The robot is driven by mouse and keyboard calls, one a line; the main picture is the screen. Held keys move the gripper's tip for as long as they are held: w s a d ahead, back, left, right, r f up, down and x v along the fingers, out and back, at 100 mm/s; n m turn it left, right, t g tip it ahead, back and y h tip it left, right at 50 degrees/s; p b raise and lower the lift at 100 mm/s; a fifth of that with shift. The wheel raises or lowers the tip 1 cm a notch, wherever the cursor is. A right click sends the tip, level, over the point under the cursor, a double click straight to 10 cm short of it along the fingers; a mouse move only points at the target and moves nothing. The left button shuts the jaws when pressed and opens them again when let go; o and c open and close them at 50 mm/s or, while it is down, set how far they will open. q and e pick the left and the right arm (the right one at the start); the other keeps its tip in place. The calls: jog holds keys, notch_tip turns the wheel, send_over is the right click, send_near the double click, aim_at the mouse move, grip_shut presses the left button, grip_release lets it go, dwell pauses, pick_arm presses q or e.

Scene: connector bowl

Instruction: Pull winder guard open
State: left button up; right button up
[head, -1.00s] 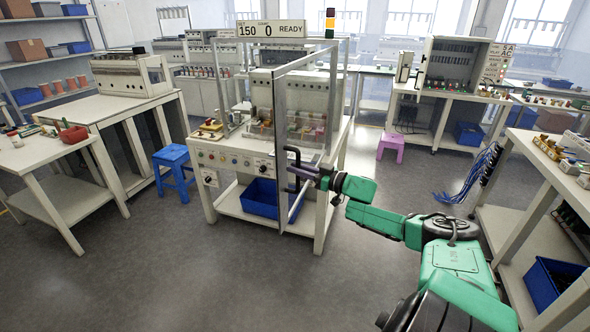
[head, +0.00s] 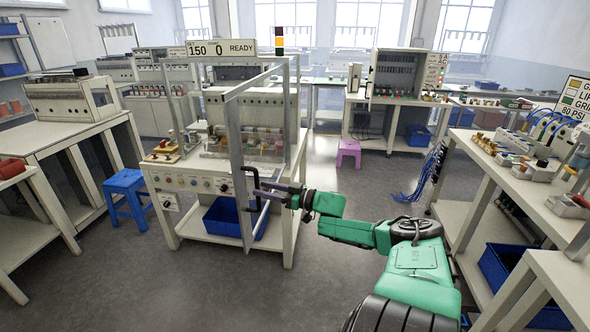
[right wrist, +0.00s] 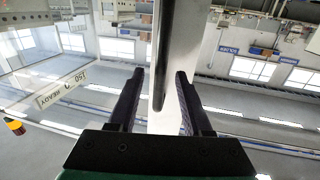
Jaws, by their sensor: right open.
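The winder (head: 189,178) is a cream machine on a bench with a sign reading "150 0 READY". Its guard (head: 236,150) is a clear panel in a grey frame. It stands swung out from the winder's front, at an angle toward me. A black bar handle (head: 264,214) sits on the guard's free edge; in the right wrist view the dark bar (right wrist: 161,60) runs between the fingers. My right gripper (head: 272,194) is open at the handle, a finger on each side, with gaps visible in the wrist view (right wrist: 158,75). My left gripper is out of view.
A blue bin (head: 228,217) sits on the winder's lower shelf. A blue stool (head: 126,186) stands left of the winder, a pink stool (head: 348,150) behind right. A bench with fittings (head: 500,180) stands at right. The floor before the winder is clear.

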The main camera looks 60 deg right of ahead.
jog(key=p+v, duration=0.4)
jog(key=v, duration=0.7)
jog(key=shift+s, duration=0.25)
